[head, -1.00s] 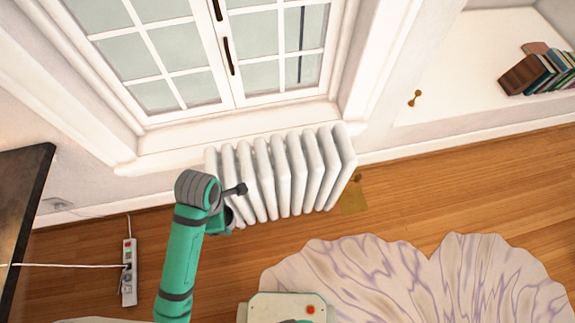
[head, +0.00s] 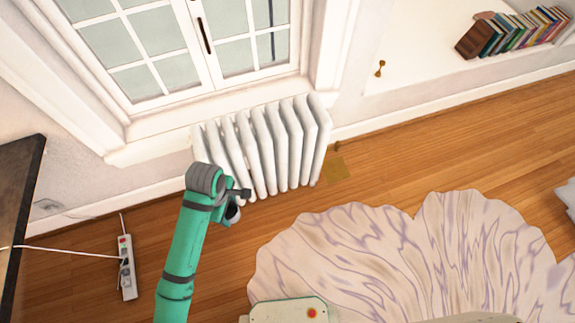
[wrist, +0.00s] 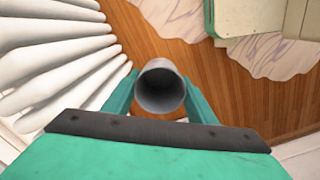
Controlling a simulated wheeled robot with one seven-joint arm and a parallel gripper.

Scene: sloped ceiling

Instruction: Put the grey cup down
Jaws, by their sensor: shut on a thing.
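The grey cup (wrist: 161,92) is in the wrist view, its round open mouth facing the camera and its inside dark and empty-looking. My gripper (wrist: 160,100) is shut on it, with one green finger on each side. Wooden floor shows beyond the cup, so it appears held up in the air. In the head view, my green arm reaches up beside the radiator. The gripper's end there is small and dark, and I cannot clearly make out the cup.
A white radiator (head: 265,150) stands under the window, close to my arm. A pale, purple-veined rug (head: 400,255) covers floor at the lower right. A power strip (head: 126,265) lies at left, near a dark-topped piece of furniture (head: 18,210). Books (head: 510,32) stand at upper right.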

